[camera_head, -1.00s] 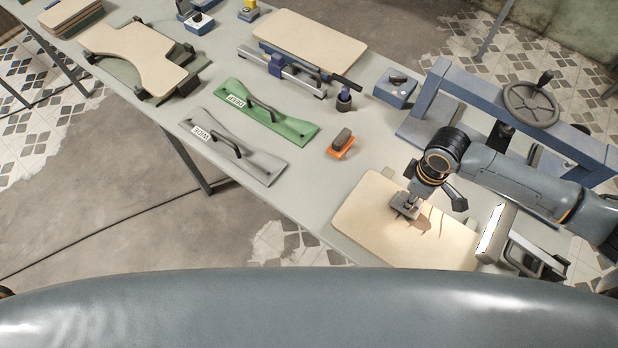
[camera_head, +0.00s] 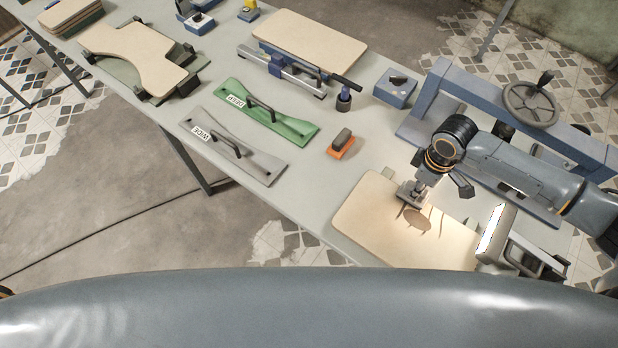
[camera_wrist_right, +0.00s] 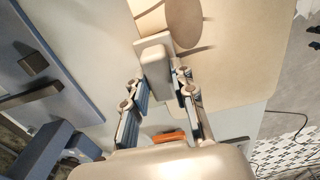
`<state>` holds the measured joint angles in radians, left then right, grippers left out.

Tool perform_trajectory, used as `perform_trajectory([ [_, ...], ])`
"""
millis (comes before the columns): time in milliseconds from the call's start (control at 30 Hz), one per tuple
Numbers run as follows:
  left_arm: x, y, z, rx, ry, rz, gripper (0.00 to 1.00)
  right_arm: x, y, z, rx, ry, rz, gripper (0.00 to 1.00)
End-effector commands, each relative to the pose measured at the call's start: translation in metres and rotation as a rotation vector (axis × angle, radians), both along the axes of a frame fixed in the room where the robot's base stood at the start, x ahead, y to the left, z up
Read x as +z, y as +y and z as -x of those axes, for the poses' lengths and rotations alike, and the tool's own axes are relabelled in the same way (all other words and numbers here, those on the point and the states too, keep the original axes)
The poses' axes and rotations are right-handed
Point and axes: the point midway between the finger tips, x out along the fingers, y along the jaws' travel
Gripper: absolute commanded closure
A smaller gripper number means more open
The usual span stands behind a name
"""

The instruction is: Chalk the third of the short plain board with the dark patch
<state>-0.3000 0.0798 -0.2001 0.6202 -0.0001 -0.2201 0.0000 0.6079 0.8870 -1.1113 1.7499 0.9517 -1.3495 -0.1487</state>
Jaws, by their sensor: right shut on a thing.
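The short plain board (camera_head: 375,215) lies on the bench at the lower right, pale and flat with rounded corners. A brown oval dark patch (camera_head: 416,221) is on its right part; the patch also shows at the top of the right wrist view (camera_wrist_right: 184,20). My right gripper (camera_head: 411,196) is low over the board, at the patch's upper left edge. In the right wrist view it is shut on a pale grey-beige block (camera_wrist_right: 156,65), whose far end is beside the patch. Whether the block touches the board I cannot tell. My left gripper is not in view.
An orange-based block (camera_head: 341,144) sits left of the board. Green (camera_head: 285,124) and grey (camera_head: 255,162) handled templates lie farther left. A blue press frame with a handwheel (camera_head: 531,104) stands behind my right arm. A lit lamp (camera_head: 495,234) stands at the board's right.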

Motion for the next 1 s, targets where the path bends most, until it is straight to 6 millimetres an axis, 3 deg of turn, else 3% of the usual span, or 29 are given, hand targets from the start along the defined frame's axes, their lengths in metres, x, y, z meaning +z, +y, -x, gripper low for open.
perform_trajectory([
  [833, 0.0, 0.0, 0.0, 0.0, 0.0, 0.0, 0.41, 0.016, 0.0, 0.0, 0.0, -0.001, 0.001, 1.0],
  [1000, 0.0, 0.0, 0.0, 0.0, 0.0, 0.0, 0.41, 0.028, 0.0, -0.001, 0.0, -0.004, 0.0, 1.0],
])
